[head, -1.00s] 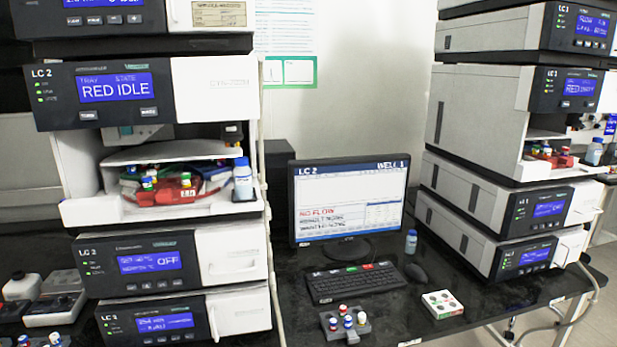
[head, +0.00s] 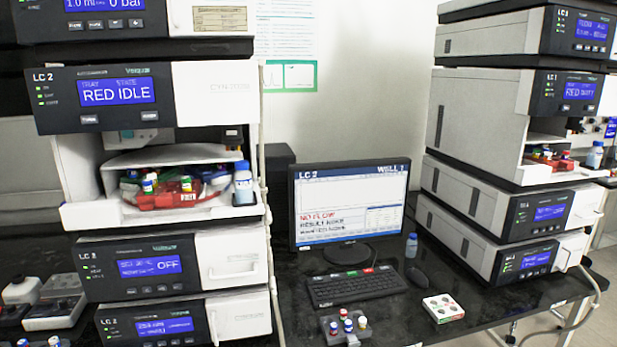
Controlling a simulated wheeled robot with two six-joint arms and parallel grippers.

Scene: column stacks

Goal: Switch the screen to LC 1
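The computer screen (head: 350,200) stands on the black bench between two instrument stacks. Its header reads "LC 2" at the left and "WELL 1" at the right, with red "NO FLOW" text lower down. The black keyboard (head: 352,287) lies in front of it, with a few coloured keys, green and red among them, along its back edge. The mouse (head: 419,277) is to the right of the keyboard. The LC 2 stack (head: 118,92) is at the left and the LC 1 stack (head: 478,125) at the right. Neither of my grippers shows in the head view.
A vial rack (head: 345,328) with several capped vials sits in front of the keyboard. A white box (head: 443,308) with coloured dots lies to its right. A small blue-capped bottle (head: 411,246) stands beside the screen. The bench (head: 400,325) has bare patches near its front edge.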

